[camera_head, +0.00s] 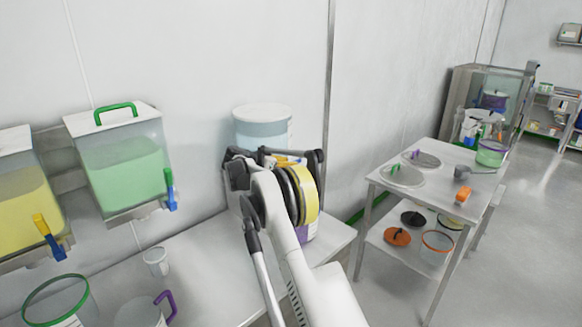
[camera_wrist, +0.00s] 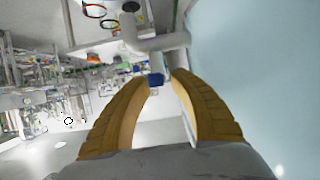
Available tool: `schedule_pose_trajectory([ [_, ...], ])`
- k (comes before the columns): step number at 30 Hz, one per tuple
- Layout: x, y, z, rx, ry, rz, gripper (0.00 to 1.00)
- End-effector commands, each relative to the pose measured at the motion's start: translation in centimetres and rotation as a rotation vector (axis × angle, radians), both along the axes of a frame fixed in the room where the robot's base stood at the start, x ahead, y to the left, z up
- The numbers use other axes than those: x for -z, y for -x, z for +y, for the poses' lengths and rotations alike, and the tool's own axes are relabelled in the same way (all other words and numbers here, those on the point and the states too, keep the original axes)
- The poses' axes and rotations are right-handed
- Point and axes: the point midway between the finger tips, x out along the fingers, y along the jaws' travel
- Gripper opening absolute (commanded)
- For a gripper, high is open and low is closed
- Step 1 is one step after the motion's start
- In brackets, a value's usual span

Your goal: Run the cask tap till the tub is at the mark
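A round cask (camera_head: 262,128) with pale blue contents and a white lid stands against the wall, partly hidden behind my gripper. Its pale blue side fills the right of the wrist view (camera_wrist: 255,70). My gripper (camera_wrist: 165,78) is in front of the cask, with its two tan fingers apart. A small blue piece (camera_wrist: 156,80), possibly the tap handle, shows near the fingertips; I cannot tell whether they touch it. A vessel with purple on it (camera_head: 308,232) shows behind my arm below the cask; it may be the tub, but its level and mark are hidden.
Box-shaped dispensers with green (camera_head: 125,168) and yellow (camera_head: 28,205) contents hang at the left. A green-rimmed tub (camera_head: 55,302), a small cup (camera_head: 156,262) and a purple-handled jug (camera_head: 145,312) stand on the bench. A cart (camera_head: 440,190) with lids and tubs stands right; floor beyond is clear.

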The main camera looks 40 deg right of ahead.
Motion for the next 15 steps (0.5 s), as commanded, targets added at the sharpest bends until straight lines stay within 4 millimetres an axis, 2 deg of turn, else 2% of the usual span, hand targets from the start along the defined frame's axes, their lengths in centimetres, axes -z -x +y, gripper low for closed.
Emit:
schedule_pose_trajectory([
  [4,0.46,-0.02,-1.14,0.001,0.000,0.000,0.27],
  [13,0.48,-0.07,-1.32,0.000,0.000,0.001,0.27],
  [14,0.48,-0.07,-1.32,0.000,0.000,0.001,0.20],
  [15,0.48,-0.07,-1.31,0.000,0.000,0.001,0.08],
])
